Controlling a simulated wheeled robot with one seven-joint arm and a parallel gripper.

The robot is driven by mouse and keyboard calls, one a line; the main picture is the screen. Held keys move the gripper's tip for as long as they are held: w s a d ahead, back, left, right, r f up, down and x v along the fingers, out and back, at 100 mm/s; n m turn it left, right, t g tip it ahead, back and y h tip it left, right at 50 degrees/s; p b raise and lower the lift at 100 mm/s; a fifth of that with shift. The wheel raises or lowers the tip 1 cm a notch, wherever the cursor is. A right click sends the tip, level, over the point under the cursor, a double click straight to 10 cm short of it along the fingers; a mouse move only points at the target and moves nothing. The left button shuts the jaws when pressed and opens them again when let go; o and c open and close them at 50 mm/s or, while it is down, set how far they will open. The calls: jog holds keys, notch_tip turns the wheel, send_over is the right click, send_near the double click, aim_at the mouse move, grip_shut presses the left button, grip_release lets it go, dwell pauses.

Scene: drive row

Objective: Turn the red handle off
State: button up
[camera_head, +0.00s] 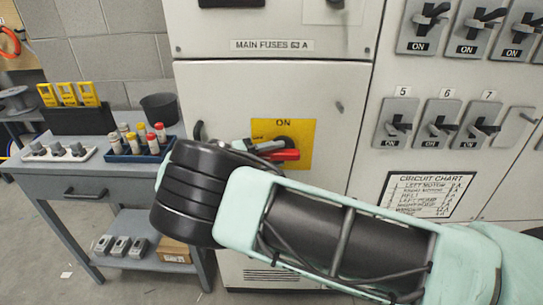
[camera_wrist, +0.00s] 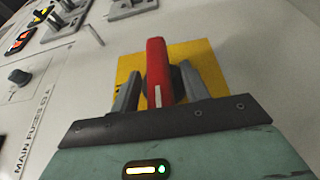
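The red handle (camera_head: 287,155) sits on a yellow plate (camera_head: 298,129) marked ON, on the light grey cabinet door below the MAIN FUSES label. In the head view the handle points sideways, and my arm hides part of the plate. My gripper (camera_head: 268,146) is at the handle, its grey fingertips close to it. In the wrist view the red handle (camera_wrist: 157,62) stands between the two fingers of my gripper (camera_wrist: 160,78), with a gap visible on each side. The fingers are apart. The dark round base of the handle shows behind it.
Grey lever switches (camera_head: 397,123) marked ON fill the panel at right, above a circuit chart (camera_head: 428,193). A grey worktable (camera_head: 60,178) stands left of the cabinet, holding a blue tray (camera_head: 124,157) of fuses, a black bin (camera_head: 160,108) and yellow items.

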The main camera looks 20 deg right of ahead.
jog(key=shift+a+f+b, duration=0.2)
jog(key=shift+a+b, duration=0.2)
jog(key=shift+a, duration=0.15)
jog(key=s+a+b, duration=0.1)
jog(key=a+b, duration=1.1)
jog(key=a, duration=0.4)
jog(key=shift+s+a, duration=0.15)
jog(key=shift+s, duration=0.05)
